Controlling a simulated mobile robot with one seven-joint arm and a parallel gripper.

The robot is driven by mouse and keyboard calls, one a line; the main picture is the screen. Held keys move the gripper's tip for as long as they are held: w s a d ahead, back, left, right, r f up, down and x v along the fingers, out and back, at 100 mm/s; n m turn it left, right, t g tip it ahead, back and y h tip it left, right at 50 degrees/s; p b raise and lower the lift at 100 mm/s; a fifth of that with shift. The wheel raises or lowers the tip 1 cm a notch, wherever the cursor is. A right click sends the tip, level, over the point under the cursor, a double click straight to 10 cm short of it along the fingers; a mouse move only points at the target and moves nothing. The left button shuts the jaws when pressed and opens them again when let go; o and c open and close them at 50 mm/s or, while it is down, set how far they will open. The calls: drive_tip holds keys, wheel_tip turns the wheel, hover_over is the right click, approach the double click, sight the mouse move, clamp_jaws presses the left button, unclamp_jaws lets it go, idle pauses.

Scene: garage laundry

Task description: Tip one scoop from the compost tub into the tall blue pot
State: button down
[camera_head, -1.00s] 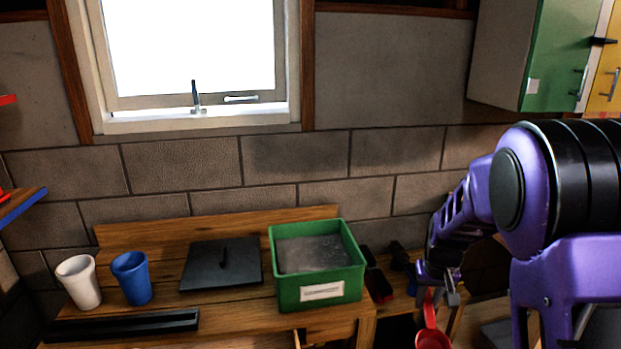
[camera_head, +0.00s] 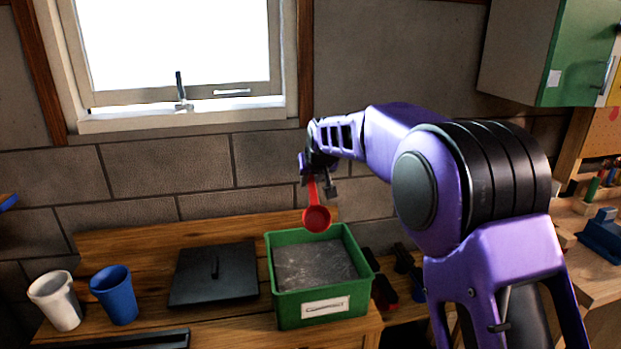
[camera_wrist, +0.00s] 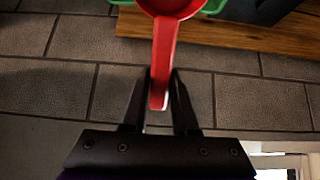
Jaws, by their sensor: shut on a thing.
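My gripper (camera_head: 318,184) is shut on the handle of a red scoop (camera_head: 317,218), which hangs bowl-down above the compost tub. The scoop also shows in the wrist view (camera_wrist: 165,50), its handle between the two fingers (camera_wrist: 158,98). The compost tub (camera_head: 322,307) is a green box with a white label, filled with grey-brown compost (camera_head: 313,265). The tall blue pot (camera_head: 115,296) stands upright at the left of the bench. Whether the scoop holds anything cannot be told.
A white pot (camera_head: 57,301) stands left of the blue one. A flat black lid (camera_head: 213,273) with a handle lies between the blue pot and tub. A black tray (camera_head: 140,340) lies at the front. Dark and red tools (camera_head: 385,292) lie right of the tub.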

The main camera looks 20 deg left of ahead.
wheel_tip(320, 180, down, 16)
drive_tip(key=b, duration=0.8)
drive_tip(key=shift+f+b, duration=0.15)
drive_tip(key=shift+b, duration=0.2)
drive_tip(key=shift+s+d+f, duration=0.1)
drive_tip(key=shift+s+f, duration=0.05)
drive_tip(key=shift+f, duration=0.1)
idle(0.7)
drive_tip(key=shift+r, duration=0.1)
drive_tip(key=shift+r+p, duration=4.35)
drive_tip(key=shift+r, duration=2.85)
